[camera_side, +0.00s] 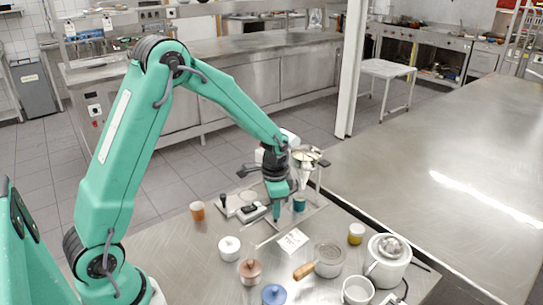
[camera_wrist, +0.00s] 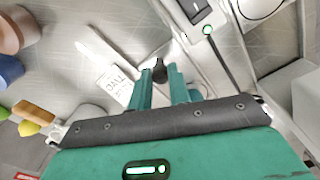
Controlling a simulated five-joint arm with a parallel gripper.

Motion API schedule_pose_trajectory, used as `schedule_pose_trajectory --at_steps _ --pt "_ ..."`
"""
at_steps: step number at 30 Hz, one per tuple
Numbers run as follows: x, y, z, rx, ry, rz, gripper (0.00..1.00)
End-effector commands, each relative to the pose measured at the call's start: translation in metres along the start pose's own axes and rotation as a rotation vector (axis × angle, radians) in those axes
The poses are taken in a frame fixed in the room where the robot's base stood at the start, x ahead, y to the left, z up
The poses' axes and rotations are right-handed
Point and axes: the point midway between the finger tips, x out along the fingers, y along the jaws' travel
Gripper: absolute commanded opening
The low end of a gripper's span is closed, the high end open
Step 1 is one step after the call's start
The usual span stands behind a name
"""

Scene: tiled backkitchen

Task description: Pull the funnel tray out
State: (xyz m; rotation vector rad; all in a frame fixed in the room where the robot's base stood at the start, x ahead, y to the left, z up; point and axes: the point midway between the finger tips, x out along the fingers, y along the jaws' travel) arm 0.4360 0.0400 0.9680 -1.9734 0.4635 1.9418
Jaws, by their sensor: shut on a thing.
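The funnel tray (camera_side: 262,226) is a flat pale metal board on the steel table in the side view. A pale funnel (camera_side: 304,178) hangs from a stand at its right end. My gripper (camera_side: 277,216) is low over the tray's front edge, pointing down. In the wrist view its two green fingers (camera_wrist: 168,84) are shut on a small black knob (camera_wrist: 159,68), seemingly the tray's handle. The tray also shows in the wrist view as a pale metal surface (camera_wrist: 205,62). The fingers hide part of the knob, and my arm hides part of the tray.
A printed card (camera_side: 292,241) lies in front. A saucepan (camera_side: 329,258), lidded jars (camera_side: 250,270) and a white pot (camera_side: 388,262) crowd the front. An orange cup (camera_side: 197,210) stands left.

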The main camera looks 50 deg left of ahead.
Motion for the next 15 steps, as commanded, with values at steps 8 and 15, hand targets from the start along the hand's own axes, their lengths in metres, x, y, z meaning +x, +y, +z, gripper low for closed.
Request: schedule_pose_trajectory --at_steps 8,15 --pt "-0.002 0.018 0.032 0.004 0.001 -0.001 0.00" --pt "-0.003 0.032 0.061 0.003 0.001 -0.001 0.00"
